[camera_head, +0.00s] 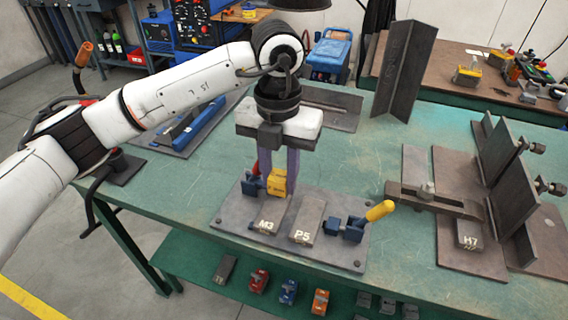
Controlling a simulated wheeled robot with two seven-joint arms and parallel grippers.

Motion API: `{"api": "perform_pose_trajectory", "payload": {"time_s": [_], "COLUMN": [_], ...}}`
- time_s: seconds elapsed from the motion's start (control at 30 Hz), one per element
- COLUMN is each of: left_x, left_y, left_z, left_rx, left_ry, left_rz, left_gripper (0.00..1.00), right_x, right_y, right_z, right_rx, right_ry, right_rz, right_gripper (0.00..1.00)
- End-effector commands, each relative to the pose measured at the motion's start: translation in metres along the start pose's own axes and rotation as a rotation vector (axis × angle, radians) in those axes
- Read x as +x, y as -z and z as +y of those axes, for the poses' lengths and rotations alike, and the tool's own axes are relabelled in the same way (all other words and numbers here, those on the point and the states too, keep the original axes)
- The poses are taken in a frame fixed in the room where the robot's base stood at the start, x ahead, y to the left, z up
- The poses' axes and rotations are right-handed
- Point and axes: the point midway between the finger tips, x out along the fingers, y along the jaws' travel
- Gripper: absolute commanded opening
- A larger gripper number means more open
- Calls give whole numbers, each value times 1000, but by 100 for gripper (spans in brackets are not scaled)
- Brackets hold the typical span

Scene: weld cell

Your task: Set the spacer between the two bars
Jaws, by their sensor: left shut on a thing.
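My left gripper (278,179) points straight down over the fixture plate (235,215) and is shut on a small yellow block, seemingly the spacer (277,183). The spacer shows between the fingertips, at the far end of the bar marked M3 (271,213). Whether it touches the bar or plate I cannot tell. The bar marked P5 (308,218) lies to the right of M3, with a narrow gap between them. The fingers partly hide the far end of M3. My right gripper is not in view.
A blue clamp with a yellow handle (379,211) stands right of P5. A blue clamp (250,186) with a red handle stands left of M3, close to my fingers. Upright plates (509,180) and a block marked H7 (469,235) stand at right.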

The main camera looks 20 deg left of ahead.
Motion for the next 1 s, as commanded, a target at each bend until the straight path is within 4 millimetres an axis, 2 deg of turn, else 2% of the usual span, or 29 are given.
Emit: {"api": "perform_pose_trajectory", "payload": {"time_s": [0.1,0.3,1.0], "left_x": [5,17,62], "left_y": [0,0,0], "left_z": [0,0,0], "left_rx": [1,1,2], "left_ry": [0,0,0], "left_rz": [0,0,0], "left_gripper": [6,6,6], "right_x": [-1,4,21], "right_y": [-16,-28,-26], "right_z": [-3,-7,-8], "right_rx": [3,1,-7], "right_ry": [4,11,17], "right_rz": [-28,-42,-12], "right_gripper": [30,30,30]}}
